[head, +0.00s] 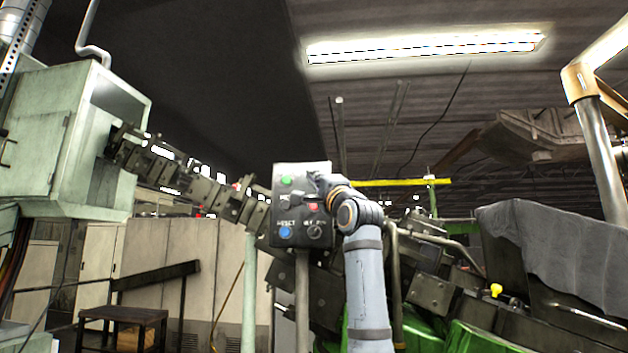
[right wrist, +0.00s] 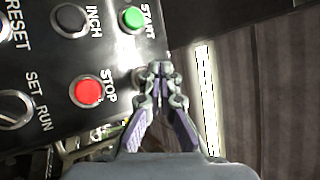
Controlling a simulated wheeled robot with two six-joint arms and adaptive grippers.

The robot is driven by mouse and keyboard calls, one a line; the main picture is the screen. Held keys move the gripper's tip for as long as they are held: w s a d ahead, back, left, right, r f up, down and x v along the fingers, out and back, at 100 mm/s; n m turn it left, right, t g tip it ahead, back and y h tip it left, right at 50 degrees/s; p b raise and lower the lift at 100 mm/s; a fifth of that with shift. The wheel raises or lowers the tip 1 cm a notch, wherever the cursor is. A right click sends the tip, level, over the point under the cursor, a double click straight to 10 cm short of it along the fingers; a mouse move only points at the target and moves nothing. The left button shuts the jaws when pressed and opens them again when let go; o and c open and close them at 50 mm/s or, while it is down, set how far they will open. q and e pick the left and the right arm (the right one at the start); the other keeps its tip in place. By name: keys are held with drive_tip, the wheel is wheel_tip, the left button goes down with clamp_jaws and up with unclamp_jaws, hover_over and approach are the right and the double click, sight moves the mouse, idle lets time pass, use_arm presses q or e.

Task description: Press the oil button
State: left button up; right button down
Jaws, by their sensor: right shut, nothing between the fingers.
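The dark control panel (head: 284,212) stands on a post in the middle of the head view. In the right wrist view the panel (right wrist: 50,60) shows a green START button (right wrist: 132,19), a red STOP button (right wrist: 89,92) and a black INCH button (right wrist: 71,20). No label reading oil can be made out. My right gripper (right wrist: 160,70) is shut and empty, with its fingertips at the panel's edge beside START and STOP. A round rim (right wrist: 140,76) shows partly behind the fingertips; I cannot tell whether they touch it. My left gripper is not in view.
A blue RESET button (head: 285,232) and a SET RUN knob (right wrist: 14,110) are also on the panel. A pale green machine cabinet (head: 75,135) stands at left. Dark machinery and a grey cover (head: 560,245) lie to the right of my right arm.

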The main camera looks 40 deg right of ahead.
drive_tip(key=shift+w+d, duration=0.1)
idle(0.5)
drive_tip(key=shift+w+d, duration=0.2)
drive_tip(key=shift+d, duration=0.05)
drive_tip(key=shift+w+d+p, duration=0.25)
drive_tip(key=shift+d+p, duration=0.05)
drive_tip(key=shift+p, duration=0.15)
idle(0.6)
drive_tip(key=shift+s+a, duration=0.1)
idle(0.3)
drive_tip(key=shift+s+a+b, duration=0.4)
drive_tip(key=shift+a+b, duration=0.15)
drive_tip(key=shift+b, duration=0.05)
